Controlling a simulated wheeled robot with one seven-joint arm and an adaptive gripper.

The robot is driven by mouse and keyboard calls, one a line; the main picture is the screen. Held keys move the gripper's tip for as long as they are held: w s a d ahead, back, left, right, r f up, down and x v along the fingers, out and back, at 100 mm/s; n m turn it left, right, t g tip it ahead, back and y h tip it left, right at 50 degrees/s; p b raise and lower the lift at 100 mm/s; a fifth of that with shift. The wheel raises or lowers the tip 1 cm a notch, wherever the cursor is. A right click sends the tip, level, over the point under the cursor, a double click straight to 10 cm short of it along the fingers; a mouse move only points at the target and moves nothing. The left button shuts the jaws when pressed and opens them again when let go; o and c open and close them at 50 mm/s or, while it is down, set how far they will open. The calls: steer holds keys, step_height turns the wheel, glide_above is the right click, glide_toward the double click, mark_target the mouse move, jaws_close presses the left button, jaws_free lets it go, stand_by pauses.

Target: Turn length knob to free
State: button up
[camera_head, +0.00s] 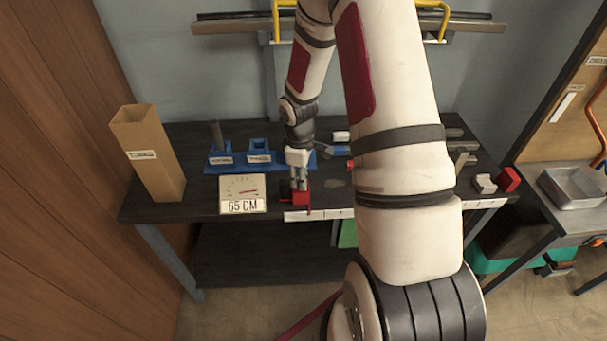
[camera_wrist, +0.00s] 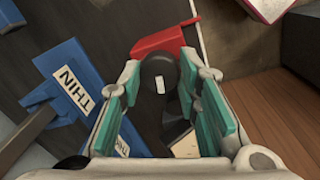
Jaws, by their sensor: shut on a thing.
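The length knob (camera_wrist: 158,84) is round and black with a white mark on top, seen in the wrist view beside a red block (camera_wrist: 165,40). My gripper (camera_wrist: 160,72) has its teal-padded fingers on either side of the knob and is shut on it. In the head view my gripper (camera_head: 299,183) points down at the red block (camera_head: 294,197) near the table's front edge. There the fingers and arm hide the knob. A dial card (camera_head: 242,184) reading 65 CM stands left of the red block. I cannot tell the knob's setting from its mark.
Blue labelled holders (camera_head: 259,151) stand behind the card, and a blue holder (camera_wrist: 70,85) marked THIN shows in the wrist view. A tall cardboard bin (camera_head: 148,155) stands at the table's left end. A white ruler strip (camera_head: 325,214) runs along the front edge. My arm hides the table's right middle.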

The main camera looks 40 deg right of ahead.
steer(key=shift+n+p, duration=0.3)
steer(key=shift+n, duration=0.5)
steer(key=o, duration=1.1)
steer(key=shift+o, duration=0.2)
step_height(320, 180, up, 12)
steer(key=shift+s+a, duration=0.3)
steer(key=shift+s, duration=0.05)
